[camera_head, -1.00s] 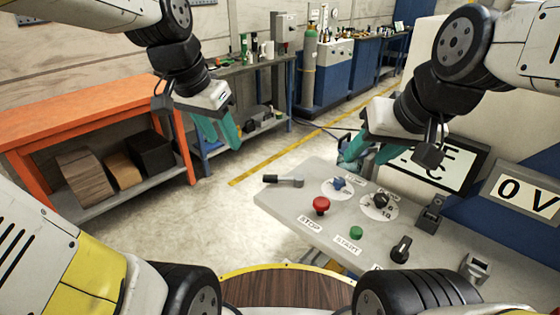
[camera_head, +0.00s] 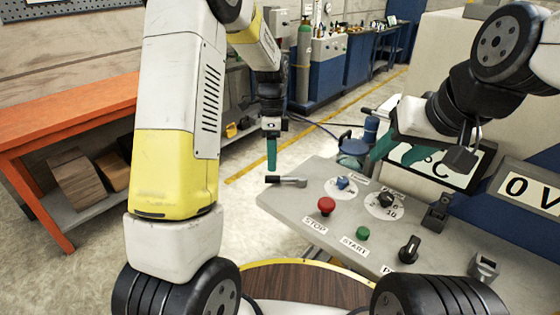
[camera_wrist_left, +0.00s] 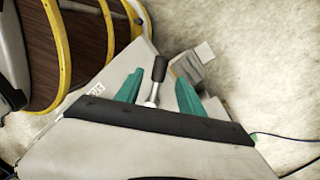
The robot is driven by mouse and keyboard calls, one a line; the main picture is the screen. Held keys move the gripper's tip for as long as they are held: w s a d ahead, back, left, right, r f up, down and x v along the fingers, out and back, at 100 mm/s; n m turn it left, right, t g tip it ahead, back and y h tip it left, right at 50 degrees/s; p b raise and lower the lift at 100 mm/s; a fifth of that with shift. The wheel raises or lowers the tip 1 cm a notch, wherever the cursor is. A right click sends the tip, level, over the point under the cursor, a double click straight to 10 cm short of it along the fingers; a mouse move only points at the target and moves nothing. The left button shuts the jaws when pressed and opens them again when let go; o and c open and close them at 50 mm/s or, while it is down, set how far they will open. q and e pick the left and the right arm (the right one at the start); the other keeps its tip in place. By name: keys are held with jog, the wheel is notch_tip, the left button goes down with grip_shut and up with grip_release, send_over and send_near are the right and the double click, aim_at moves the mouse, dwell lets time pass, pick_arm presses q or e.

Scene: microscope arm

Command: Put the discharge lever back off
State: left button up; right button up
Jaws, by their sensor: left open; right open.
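A lever (camera_head: 287,181) with a black handle and a grey metal base sits at the left end of the grey control panel (camera_head: 305,212); its handle points left in the head view. My left gripper (camera_head: 271,168) is open and points down just above the handle. In the left wrist view, the lever's black handle (camera_wrist_left: 159,68) shows between the two teal fingers of my left gripper (camera_wrist_left: 159,79), with a gap on each side. I cannot tell whether the fingertips reach down to its height. My right gripper (camera_head: 384,152) is open behind the panel's far edge, near the screen.
The panel also holds a red STOP button (camera_head: 326,205), a green START button (camera_head: 362,233), a blue knob (camera_head: 343,183) and black knobs (camera_head: 409,248). A screen (camera_head: 445,165) stands behind. An orange bench (camera_head: 60,120) is at the left. The floor left of the panel is clear.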

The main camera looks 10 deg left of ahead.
aim_at(284, 179)
pick_arm(q)
jog(key=f, duration=0.2)
jog(key=s+f, duration=0.1)
jog(key=f, duration=0.2)
jog(key=shift+d, duration=0.1)
grip_shut()
dwell(1.3)
